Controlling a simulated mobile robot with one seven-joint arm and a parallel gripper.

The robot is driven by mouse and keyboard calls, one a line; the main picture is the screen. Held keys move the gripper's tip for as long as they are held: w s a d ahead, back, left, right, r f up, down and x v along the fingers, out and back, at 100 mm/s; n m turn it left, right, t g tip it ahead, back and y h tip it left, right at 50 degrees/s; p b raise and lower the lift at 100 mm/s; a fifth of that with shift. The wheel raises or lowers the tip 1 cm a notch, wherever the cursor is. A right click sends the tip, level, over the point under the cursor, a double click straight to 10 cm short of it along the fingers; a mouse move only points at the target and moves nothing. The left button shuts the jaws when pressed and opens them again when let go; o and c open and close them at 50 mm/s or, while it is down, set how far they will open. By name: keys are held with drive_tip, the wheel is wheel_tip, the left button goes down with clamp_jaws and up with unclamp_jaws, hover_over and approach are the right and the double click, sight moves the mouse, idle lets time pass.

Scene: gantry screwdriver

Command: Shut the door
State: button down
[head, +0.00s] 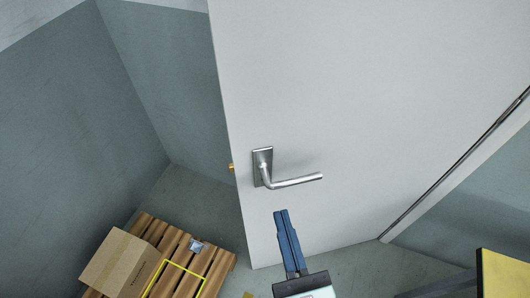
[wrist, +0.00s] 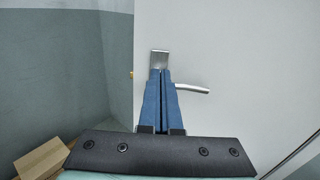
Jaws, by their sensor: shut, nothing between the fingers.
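The door (head: 370,90) is a large pale grey panel standing ajar, with its hinge side at the right and its free edge at the left. A silver lever handle (head: 292,181) sits near the free edge, and a small brass latch (head: 232,167) sticks out of that edge. My gripper (head: 281,212) has blue fingers, shut and empty, just below the handle in the head view. In the wrist view the fingers (wrist: 160,72) overlap the handle plate (wrist: 159,57), and the lever (wrist: 192,88) shows to their right. I cannot tell whether they touch the door.
A wooden pallet (head: 203,262) with a cardboard box (head: 121,264) stands on the floor left of the door. A yellow-topped object (head: 504,275) is at the lower right. Grey-green walls (head: 70,120) close the left side. Some bare floor shows below the door.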

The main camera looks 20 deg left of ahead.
sight(262, 146)
drive_tip(key=p+x, duration=0.3)
drive_tip(key=x, duration=1.1)
